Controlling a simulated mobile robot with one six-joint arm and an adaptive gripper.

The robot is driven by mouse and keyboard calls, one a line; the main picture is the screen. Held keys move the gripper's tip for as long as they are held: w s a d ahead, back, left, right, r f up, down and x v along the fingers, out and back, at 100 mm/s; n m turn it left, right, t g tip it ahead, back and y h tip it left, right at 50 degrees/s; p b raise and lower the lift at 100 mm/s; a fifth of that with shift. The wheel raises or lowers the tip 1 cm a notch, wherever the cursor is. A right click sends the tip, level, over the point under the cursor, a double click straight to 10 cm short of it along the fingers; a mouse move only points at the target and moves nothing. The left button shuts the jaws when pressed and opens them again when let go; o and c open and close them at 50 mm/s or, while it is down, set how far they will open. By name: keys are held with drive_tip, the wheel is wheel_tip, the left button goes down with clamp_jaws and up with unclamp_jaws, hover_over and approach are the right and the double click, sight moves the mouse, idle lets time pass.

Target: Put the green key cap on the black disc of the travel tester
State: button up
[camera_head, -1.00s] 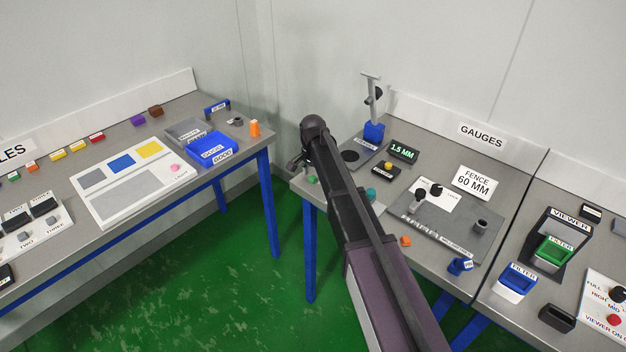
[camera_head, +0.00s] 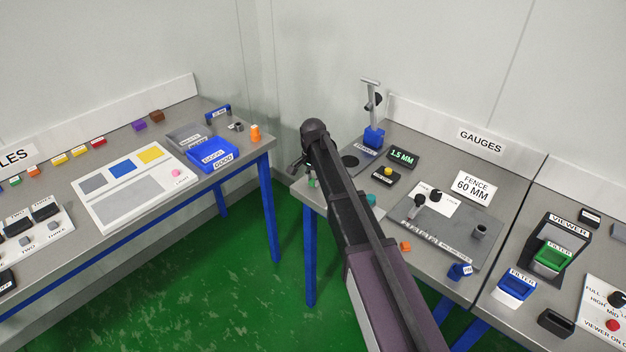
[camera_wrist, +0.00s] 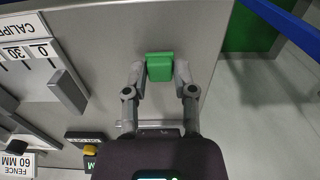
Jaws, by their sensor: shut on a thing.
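The green key cap (camera_wrist: 160,66) is between the two fingertips of my gripper (camera_wrist: 160,72) in the wrist view, and the gripper is shut on it. In the head view a small patch of the cap (camera_head: 311,183) shows below my wrist, at the near left corner of the gauges table. The black disc (camera_head: 350,161) lies on the plate of the travel tester (camera_head: 373,136), behind and to the right of my gripper. The cap is apart from the disc. I cannot tell whether the cap touches the table.
A display reading 1.5 MM (camera_head: 402,158) and a box with a yellow button (camera_head: 387,172) stand right of the tester. A teal piece (camera_head: 371,199) and an orange piece (camera_head: 405,246) lie nearer. A fence plate (camera_head: 450,235) is farther right. The table's left edge is close to my gripper.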

sight(313, 181)
drive_tip(key=shift+r+p, duration=1.35)
drive_tip(key=shift+r, duration=0.25)
drive_tip(key=s+d, duration=0.1)
drive_tip(key=s, duration=0.4)
drive_tip(key=s+d, duration=0.1)
drive_tip(key=s, duration=0.4)
drive_tip(key=s+d+r+p, duration=0.1)
drive_tip(key=s+d, duration=0.1)
drive_tip(key=s, duration=0.3)
drive_tip(key=shift+s+d, duration=0.1)
drive_tip(key=shift+s, duration=0.15)
drive_tip(key=shift+s, duration=0.1)
